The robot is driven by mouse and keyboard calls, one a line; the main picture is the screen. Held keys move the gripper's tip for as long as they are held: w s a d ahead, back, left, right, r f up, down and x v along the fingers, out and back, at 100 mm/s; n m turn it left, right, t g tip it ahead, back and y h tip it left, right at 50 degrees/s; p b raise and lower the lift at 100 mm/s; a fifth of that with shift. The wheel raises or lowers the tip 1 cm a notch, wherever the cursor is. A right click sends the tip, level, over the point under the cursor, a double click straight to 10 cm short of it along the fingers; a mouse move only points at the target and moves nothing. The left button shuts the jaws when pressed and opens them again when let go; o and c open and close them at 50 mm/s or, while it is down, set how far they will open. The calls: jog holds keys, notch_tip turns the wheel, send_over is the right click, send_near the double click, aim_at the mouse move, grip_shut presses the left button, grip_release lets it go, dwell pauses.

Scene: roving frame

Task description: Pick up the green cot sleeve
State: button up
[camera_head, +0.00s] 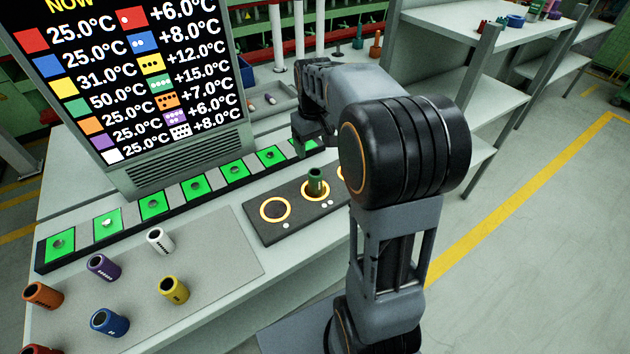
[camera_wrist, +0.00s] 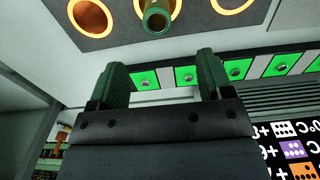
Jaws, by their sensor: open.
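The green cot sleeve (camera_head: 316,181) stands upright on a dark plate with glowing orange rings, on the middle ring. In the wrist view the sleeve (camera_wrist: 157,18) shows at the top edge, cut off by the frame, its hollow end visible. My gripper (camera_head: 313,143) is beyond the plate, partly hidden behind my own arm. In the wrist view its two green-padded fingers (camera_wrist: 163,72) are spread apart with nothing between them. The sleeve lies ahead of the fingertips, apart from them and roughly centred between them.
The dark ring plate (camera_head: 252,214) has an empty left ring. A row of green-lit pads (camera_head: 196,186) runs behind it, below a tall temperature display (camera_head: 130,85). Orange, purple, blue, yellow and white sleeves (camera_head: 160,240) stand on a grey mat (camera_head: 215,270) at left.

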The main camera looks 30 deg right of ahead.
aim_at(315, 172)
notch_tip(315, 172, down, 8)
jog(key=shift+w+d+f, duration=0.1)
jog(key=shift+w, duration=0.05)
jog(key=shift+d+f+p, duration=0.1)
jog(key=shift+f+p, duration=0.3)
jog(key=shift+f, duration=2.2)
jog(key=shift+c, duration=0.2)
jog(key=c, duration=1)
jog(key=shift+r, duration=0.1)
